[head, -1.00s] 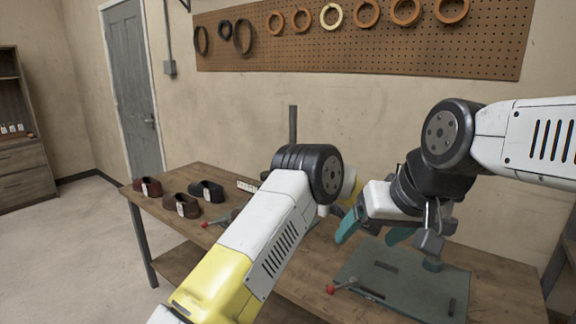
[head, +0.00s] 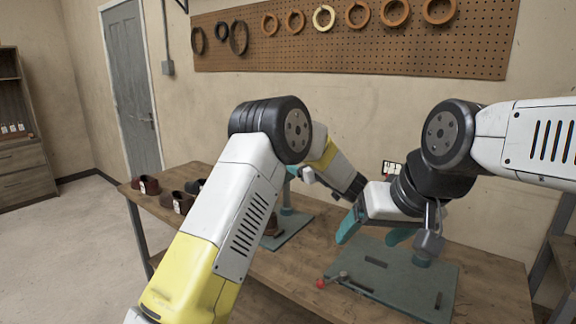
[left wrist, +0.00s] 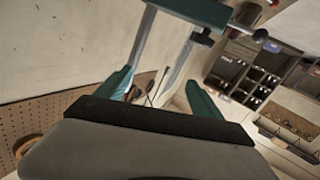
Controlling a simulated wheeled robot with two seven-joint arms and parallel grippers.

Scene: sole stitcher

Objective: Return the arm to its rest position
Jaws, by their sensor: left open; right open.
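My left arm crosses the middle of the head view, bent at its black elbow. My right gripper (head: 375,233) is open and empty, fingers pointing down, above a teal base plate (head: 400,283) on the workbench (head: 270,289). A stitching stand (head: 286,195) with its own teal base is partly hidden behind my left arm.
Shoes with white tags, such as the dark red one (head: 146,187), line the bench's left end. A red-knobbed lever (head: 321,283) lies by the right plate. A pegboard (head: 350,45) with rings hangs on the wall. Open floor lies left of the bench.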

